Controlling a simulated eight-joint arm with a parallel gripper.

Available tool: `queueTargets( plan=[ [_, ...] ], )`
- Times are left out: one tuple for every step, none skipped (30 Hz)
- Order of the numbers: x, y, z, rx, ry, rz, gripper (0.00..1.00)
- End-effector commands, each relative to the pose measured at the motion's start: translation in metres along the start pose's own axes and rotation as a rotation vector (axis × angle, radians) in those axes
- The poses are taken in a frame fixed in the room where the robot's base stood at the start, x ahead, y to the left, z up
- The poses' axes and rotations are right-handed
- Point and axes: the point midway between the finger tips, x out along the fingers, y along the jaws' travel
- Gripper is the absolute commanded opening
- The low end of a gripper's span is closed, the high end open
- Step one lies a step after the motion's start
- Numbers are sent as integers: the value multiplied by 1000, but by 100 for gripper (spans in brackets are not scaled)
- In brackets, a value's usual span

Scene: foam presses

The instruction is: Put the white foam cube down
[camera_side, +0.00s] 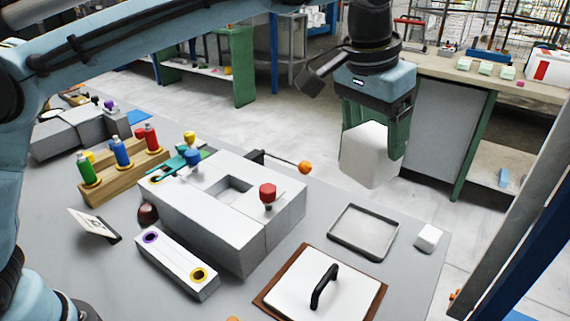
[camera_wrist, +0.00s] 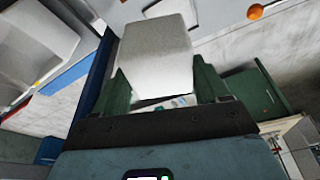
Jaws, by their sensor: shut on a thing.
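The white foam cube (camera_side: 371,153) is held in the air in the side view, above and behind the table's far right part. My gripper (camera_side: 374,140) is shut on it, with green fingers on both sides. In the wrist view the cube (camera_wrist: 157,52) sits between the green fingers of my gripper (camera_wrist: 160,75). The cube is apart from the table (camera_side: 405,290) and from everything on it. It appears slightly tilted in the side view.
A shallow grey tray (camera_side: 335,238) lies empty on the table, with a small white block (camera_side: 429,237) to its right. A white press block (camera_side: 190,215) with a red knob (camera_side: 268,192) stands left. A black-handled white plate (camera_side: 295,285) lies in front. An orange ball (camera_side: 305,167) sticks out behind.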

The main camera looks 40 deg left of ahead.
Motion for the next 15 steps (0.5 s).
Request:
queueTargets(
  plan=[
    [2,15,-1,18,0,4,45],
    [4,22,-2,25,1,6,45],
    [5,31,-2,35,1,9,45],
    [6,37,-2,41,1,10,45],
    [6,43,-2,47,1,12,45],
    [8,52,-2,55,1,15,45],
    [9,58,-2,62,1,16,45],
    [10,61,-2,65,1,17,45],
    [15,58,0,60,1,16,45],
    [18,57,0,60,1,16,45],
    [22,57,1,59,1,16,45],
    [26,57,2,59,1,16,45],
    [29,56,4,59,1,16,45],
    [32,56,5,59,1,16,45],
    [38,56,6,59,1,16,45]
  ],
)
